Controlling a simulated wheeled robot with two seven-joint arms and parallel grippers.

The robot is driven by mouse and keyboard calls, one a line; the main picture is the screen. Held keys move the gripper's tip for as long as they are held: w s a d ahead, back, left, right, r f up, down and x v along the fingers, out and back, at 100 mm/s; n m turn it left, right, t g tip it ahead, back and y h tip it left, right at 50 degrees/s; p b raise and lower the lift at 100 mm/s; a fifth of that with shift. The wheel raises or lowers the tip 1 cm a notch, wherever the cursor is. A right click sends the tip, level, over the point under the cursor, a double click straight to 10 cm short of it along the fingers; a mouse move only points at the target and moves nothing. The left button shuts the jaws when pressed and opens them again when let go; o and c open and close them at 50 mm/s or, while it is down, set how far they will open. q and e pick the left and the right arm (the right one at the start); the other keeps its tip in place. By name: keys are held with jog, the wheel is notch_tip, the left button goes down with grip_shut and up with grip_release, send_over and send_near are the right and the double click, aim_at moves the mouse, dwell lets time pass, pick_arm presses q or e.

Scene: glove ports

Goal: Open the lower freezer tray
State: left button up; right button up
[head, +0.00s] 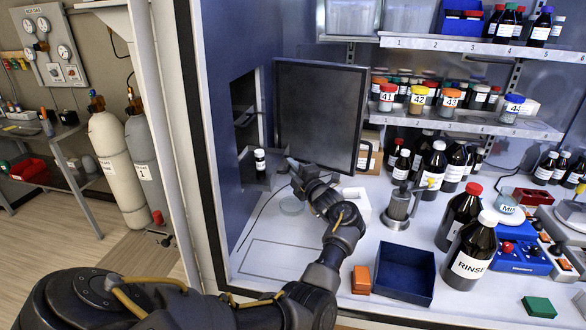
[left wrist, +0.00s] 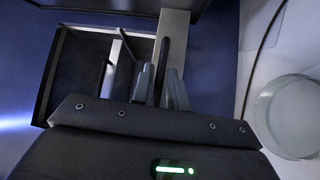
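The freezer (head: 243,120) is a tall opening in the blue wall, its dark door (head: 320,115) swung open to the right. The lower freezer tray (head: 257,184) is in its bottom part, partly hidden by my gripper; a small white-capped bottle (head: 260,160) stands there. In the left wrist view, the tray's pale front (left wrist: 174,30) carries a dark bar handle (left wrist: 163,52). My left gripper (head: 290,164) is at this handle. Its grey fingers (left wrist: 160,84) lie close on either side of the bar and appear shut on it. How far the tray is out is unclear. My right gripper is not in view.
An upper tray with a dark handle (left wrist: 105,72) sits in the freezer. A glass dish (head: 292,206) lies on the bench below my gripper. A blue box (head: 405,274), an orange block (head: 361,279) and several dark bottles stand to the right.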

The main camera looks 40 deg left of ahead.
pick_arm(q)
jog(key=shift+d, duration=0.15)
jog(key=r+b+v, duration=0.1)
jog(key=b+v, duration=0.2)
jog(key=v, duration=0.4)
jog(key=shift+d+f, duration=0.15)
jog(key=shift+f, duration=0.35)
